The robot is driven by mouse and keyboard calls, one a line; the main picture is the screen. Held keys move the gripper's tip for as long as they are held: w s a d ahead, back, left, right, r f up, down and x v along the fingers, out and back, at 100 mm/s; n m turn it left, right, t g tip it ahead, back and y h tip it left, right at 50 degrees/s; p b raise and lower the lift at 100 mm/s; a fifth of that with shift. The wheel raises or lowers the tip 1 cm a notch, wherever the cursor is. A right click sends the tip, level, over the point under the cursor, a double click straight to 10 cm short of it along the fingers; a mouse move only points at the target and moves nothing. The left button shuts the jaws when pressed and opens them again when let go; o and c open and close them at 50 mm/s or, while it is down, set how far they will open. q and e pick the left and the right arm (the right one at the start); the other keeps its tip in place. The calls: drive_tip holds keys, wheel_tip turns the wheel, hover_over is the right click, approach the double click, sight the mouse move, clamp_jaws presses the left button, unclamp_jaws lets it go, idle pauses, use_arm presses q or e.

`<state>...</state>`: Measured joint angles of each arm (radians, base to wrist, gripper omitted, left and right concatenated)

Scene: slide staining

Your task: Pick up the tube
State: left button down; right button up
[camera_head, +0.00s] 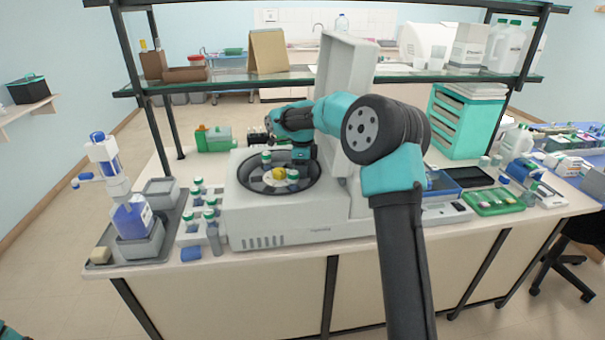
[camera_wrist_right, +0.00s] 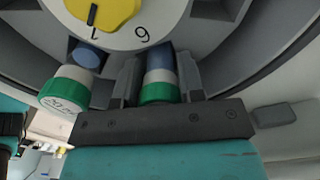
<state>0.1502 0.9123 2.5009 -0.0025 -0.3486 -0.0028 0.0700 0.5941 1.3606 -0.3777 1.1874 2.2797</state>
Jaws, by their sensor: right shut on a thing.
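The centrifuge (camera_head: 300,232) stands on the bench with its lid up and its round rotor bowl open. My right gripper (camera_head: 301,160) reaches into the back right of the bowl. The tube's lower end is hidden. A second tube with a white-and-green cap (camera_wrist_right: 70,90) sits in the rotor to the left, apart from the fingers. The yellow rotor knob (camera_head: 292,174) is in the middle.
A rack (camera_head: 190,238) with several capped tubes stands left of the centrifuge. The raised lid (camera_head: 345,70) stands close behind my right arm. A shelf (camera_head: 215,82) crosses above the bench.

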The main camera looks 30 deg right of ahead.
drive_tip(key=shift+c, duration=1.3)
wheel_tip(320, 180, up, 10)
